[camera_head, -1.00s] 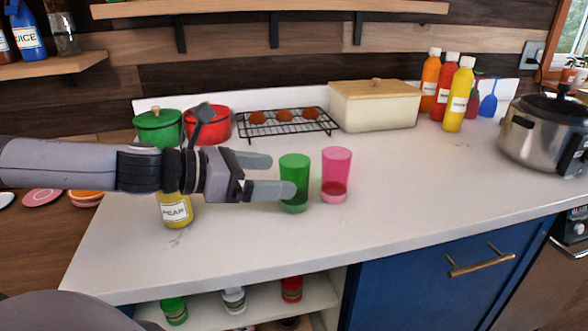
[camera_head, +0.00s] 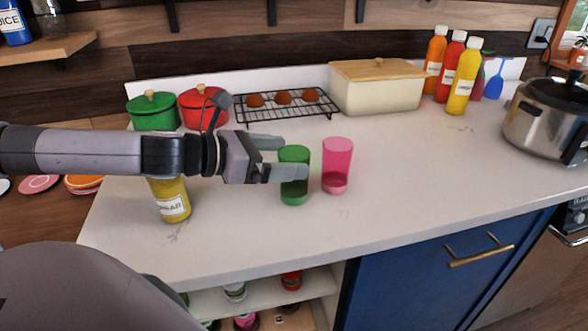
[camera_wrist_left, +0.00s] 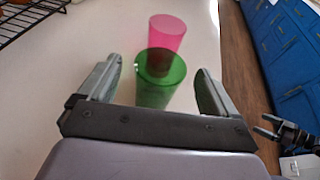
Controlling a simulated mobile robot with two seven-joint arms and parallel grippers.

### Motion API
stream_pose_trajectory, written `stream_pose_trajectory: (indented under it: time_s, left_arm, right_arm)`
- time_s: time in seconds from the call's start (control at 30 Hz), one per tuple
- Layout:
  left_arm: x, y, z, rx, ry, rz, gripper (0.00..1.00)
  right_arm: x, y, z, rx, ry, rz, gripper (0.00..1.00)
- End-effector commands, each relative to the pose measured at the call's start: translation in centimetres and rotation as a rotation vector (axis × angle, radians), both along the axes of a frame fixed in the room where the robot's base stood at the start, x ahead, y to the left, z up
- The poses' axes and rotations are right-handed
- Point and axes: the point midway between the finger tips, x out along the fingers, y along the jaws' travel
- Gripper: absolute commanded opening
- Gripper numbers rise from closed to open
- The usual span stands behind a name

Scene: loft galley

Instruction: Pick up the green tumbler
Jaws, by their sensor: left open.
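The green tumbler (camera_head: 294,194) stands upright on the white counter, just left of a pink tumbler (camera_head: 337,168). My left gripper (camera_head: 295,158) is open, reaching in from the left. Its near finger crosses in front of the green tumbler and its far finger is at the tumbler's back left. In the left wrist view the green tumbler (camera_wrist_left: 160,84) stands between the open fingers (camera_wrist_left: 158,70), with gaps on both sides. The pink tumbler (camera_wrist_left: 168,34) shows beyond it. A dark gripper-like part, apparently my right gripper (camera_wrist_left: 266,126), shows small at the right edge there.
A yellow labelled bottle (camera_head: 171,200) stands under my left arm. Green (camera_head: 153,113) and red (camera_head: 201,110) pots, a wire rack (camera_head: 285,112) and a cream box (camera_head: 377,92) line the back. A steel cooker (camera_head: 545,122) stands right. The counter right of the pink tumbler is clear.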

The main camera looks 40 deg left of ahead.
Motion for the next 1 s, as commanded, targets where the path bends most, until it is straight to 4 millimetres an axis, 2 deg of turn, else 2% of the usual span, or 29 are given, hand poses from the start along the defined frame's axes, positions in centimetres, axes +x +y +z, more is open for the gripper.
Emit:
stream_pose_trajectory:
  time_s: [0.03,0.1,0.27,0.5,0.8,0.83,0.87,1.0]
  left_arm:
    - [0.4,-0.3,0.4,-0.006,0.002,0.001,0.92]
    - [0.8,-0.6,0.4,-0.005,0.003,-0.001,0.92]
    - [2.1,-1.3,0.1,-0.004,0.001,-0.001,0.92]
    - [3.6,-2.1,-0.8,-0.002,0.001,0.001,0.92]
    - [3.8,-2.2,-1.1,0.000,0.001,0.000,0.92]
    - [3.8,-2.2,-1.1,0.000,0.001,0.000,0.89]
    - [3.8,-2.2,-1.1,0.000,0.001,0.000,0.79]
    - [3.8,-2.2,-1.1,0.000,0.001,0.000,0.33]
  right_arm:
    - [0.0,0.0,1.0,-0.001,-0.001,0.001,0.96]
    - [0.0,0.0,1.8,0.000,-0.002,0.001,0.96]
    - [0.1,0.0,3.1,0.000,-0.005,0.001,0.96]
    - [0.1,0.0,3.6,0.001,-0.007,0.001,0.96]
    - [0.1,0.0,3.6,0.001,-0.006,0.000,0.96]
    - [0.1,0.0,3.6,0.002,-0.006,0.001,0.96]
    - [0.1,0.0,3.6,0.002,-0.006,0.001,0.96]
    - [0.1,0.0,3.6,0.001,-0.006,0.001,0.96]
